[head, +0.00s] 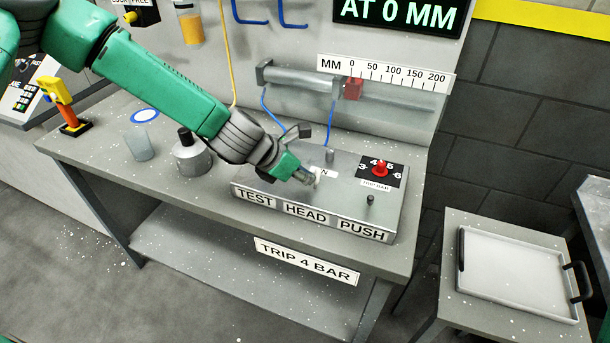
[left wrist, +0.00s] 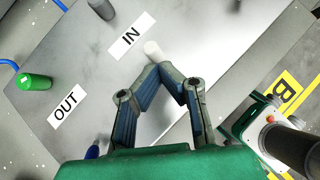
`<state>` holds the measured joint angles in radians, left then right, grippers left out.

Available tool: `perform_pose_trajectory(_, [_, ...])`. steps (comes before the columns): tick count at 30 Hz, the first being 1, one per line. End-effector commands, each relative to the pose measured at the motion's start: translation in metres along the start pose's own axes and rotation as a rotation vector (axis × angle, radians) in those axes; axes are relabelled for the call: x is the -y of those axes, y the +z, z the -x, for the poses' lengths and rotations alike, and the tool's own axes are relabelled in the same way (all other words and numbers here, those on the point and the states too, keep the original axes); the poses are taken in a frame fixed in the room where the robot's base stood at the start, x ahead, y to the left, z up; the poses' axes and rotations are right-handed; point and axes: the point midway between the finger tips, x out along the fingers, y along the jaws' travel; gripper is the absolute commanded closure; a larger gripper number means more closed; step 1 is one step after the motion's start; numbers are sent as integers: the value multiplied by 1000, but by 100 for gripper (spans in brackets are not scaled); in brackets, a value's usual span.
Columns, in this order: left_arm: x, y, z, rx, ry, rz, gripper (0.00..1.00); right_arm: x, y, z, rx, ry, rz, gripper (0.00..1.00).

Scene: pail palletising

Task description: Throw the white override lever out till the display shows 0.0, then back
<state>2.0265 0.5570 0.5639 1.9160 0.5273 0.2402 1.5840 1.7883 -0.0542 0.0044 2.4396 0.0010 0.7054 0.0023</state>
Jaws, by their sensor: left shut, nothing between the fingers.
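The white lever (head: 318,176) stands on the grey test-head box (head: 335,213). In the left wrist view the white lever (left wrist: 153,50) is just beyond my fingertips, near the "IN" label (left wrist: 130,36); the "OUT" label (left wrist: 67,105) lies further left. My left gripper (head: 305,177) is shut and empty, its fingertips close beside the lever; I cannot tell whether they touch. It also shows in the left wrist view (left wrist: 172,72). The display (head: 400,15) reads "AT 0 MM", its top cut off. My right gripper is out of view.
A red selector knob (head: 380,169) and a small black knob (head: 370,200) are on the box's right side. Behind it is a red slider (head: 353,88) at a ruler (head: 385,75). A metal bottle (head: 193,155) and glass (head: 139,144) stand left. A tray (head: 512,275) lies on the side table.

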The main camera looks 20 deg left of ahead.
Motion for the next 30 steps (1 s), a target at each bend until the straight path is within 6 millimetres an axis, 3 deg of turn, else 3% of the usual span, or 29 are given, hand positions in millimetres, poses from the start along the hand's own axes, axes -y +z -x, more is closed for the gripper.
perform_pose_trajectory(30, [-3, 12, 18, 2, -1, 0, 100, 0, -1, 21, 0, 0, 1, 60])
